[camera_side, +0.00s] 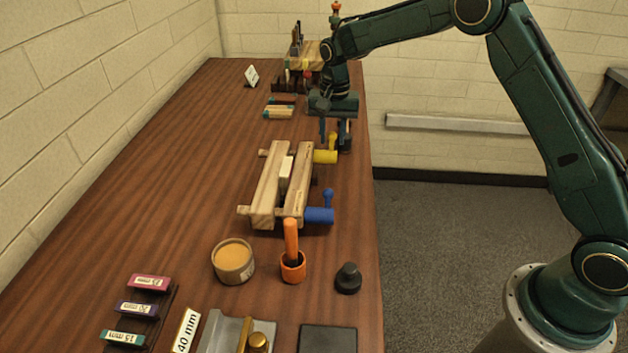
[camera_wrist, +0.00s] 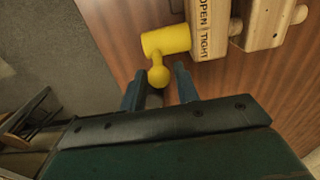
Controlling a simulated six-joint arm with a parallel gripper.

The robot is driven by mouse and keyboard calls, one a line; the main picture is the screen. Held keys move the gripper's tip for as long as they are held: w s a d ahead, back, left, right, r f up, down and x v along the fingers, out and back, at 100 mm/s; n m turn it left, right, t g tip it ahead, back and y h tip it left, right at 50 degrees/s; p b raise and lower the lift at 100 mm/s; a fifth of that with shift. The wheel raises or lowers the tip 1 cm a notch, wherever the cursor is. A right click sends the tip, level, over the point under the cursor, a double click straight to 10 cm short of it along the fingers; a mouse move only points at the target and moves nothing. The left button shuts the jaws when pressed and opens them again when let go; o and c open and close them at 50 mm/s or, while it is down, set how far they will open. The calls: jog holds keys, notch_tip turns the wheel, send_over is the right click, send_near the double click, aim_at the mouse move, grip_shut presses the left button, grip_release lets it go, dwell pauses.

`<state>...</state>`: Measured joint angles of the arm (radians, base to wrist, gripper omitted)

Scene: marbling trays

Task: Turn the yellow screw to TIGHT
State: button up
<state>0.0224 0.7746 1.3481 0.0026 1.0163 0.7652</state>
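The yellow screw (camera_side: 323,157) sits at the far end of the wooden clamp's right jaw (camera_side: 299,190); its short ball-ended handle (camera_side: 332,141) stands up. In the wrist view the yellow screw (camera_wrist: 166,40) lies beside the jaw lettered OPEN and TIGHT (camera_wrist: 208,40), and its ball (camera_wrist: 158,76) points toward my gripper. My gripper (camera_side: 334,138) is above the screw, pointing down. In the wrist view my gripper (camera_wrist: 160,78) is open, with the ball between or just beyond its fingertips. A gap shows on both sides of the ball; contact depth cannot be told.
A blue screw (camera_side: 320,215) is at the clamp's near end. A pale block (camera_side: 286,172) lies between the jaws. An orange cup (camera_side: 293,268) with a handle in it, a round tub (camera_side: 233,262) and a black knob (camera_side: 348,279) stand nearer. Table left of the clamp is clear.

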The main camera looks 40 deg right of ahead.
jog(key=shift+s+a+r, duration=0.15)
jog(key=shift+s+a, duration=0.1)
jog(key=shift+a, duration=0.05)
dwell(0.4)
jog(key=shift+c, duration=0.2)
jog(key=c, duration=0.6)
jog(key=shift+w+d+f, duration=0.3)
jog(key=shift+w+d, duration=0.05)
jog(key=shift+d, duration=0.05)
jog(key=shift+w+d+f, duration=0.15)
jog(key=shift+w+d, duration=0.05)
jog(key=shift+f, duration=0.1)
jog(key=shift+d+f, duration=0.1)
